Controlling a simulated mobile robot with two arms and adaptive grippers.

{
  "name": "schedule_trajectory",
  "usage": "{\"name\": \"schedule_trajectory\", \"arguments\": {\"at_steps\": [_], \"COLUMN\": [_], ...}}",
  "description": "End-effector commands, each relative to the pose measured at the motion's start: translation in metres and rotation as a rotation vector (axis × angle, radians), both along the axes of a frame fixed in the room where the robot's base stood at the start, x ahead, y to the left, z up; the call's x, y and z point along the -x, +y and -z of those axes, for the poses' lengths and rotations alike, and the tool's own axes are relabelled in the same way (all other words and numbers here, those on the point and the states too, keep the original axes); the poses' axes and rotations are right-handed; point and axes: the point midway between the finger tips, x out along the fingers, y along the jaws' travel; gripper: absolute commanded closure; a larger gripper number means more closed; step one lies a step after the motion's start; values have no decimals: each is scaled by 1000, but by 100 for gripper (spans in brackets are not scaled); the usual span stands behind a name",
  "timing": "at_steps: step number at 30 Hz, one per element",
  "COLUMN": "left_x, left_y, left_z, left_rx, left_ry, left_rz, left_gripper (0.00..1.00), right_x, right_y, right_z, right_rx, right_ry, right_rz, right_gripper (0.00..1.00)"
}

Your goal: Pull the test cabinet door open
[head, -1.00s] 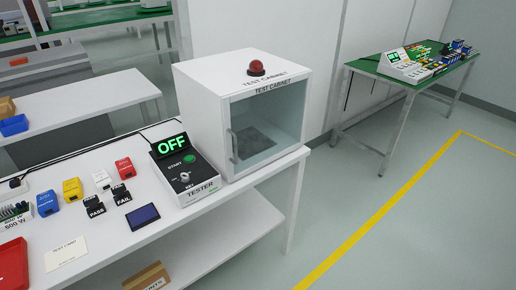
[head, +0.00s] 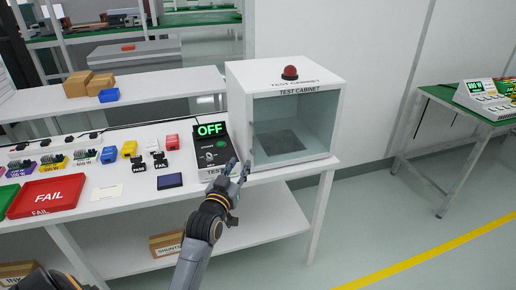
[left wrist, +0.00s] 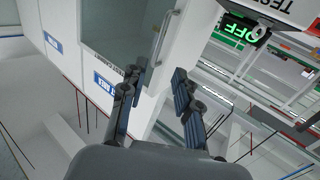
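The white test cabinet (head: 236,88) stands at the right end of the white table, with a red lamp (head: 290,72) on top. Its glazed door (head: 292,127) looks shut. The door handle (left wrist: 163,38) shows in the left wrist view as a slim pale bar, beyond and between the fingertips. My left gripper (head: 239,168) is at the cabinet's lower left front corner, partly in front of the tester (head: 211,153). Its two fingers are spread apart in the left wrist view (left wrist: 158,82), with nothing held between them. My right gripper is not in view.
The tester's display (head: 210,130) reads OFF. A red FAIL tray (head: 47,196), small coloured boxes and a dark blue pad (head: 169,181) lie to the left on the table. The floor right of the table is clear up to a green-topped table (head: 450,97).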

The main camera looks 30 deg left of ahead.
Motion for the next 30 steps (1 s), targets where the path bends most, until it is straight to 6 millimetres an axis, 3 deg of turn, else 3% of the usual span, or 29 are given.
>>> {"name": "schedule_trajectory", "arguments": {"at_steps": [5,15,21,30], "left_x": [-34,-95,-114,-118], "left_y": [9,26,31,33], "left_z": [3,4,3,1], "left_rx": [-1,-1,0,1], "left_ry": [-5,-2,1,2], "left_rz": [1,1,1,1], "left_gripper": [68,68,68,68], "right_x": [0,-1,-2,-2], "right_y": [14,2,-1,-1], "right_z": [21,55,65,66], "right_rx": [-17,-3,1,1], "right_ry": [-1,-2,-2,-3], "right_rz": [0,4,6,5], "right_gripper": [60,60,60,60]}}
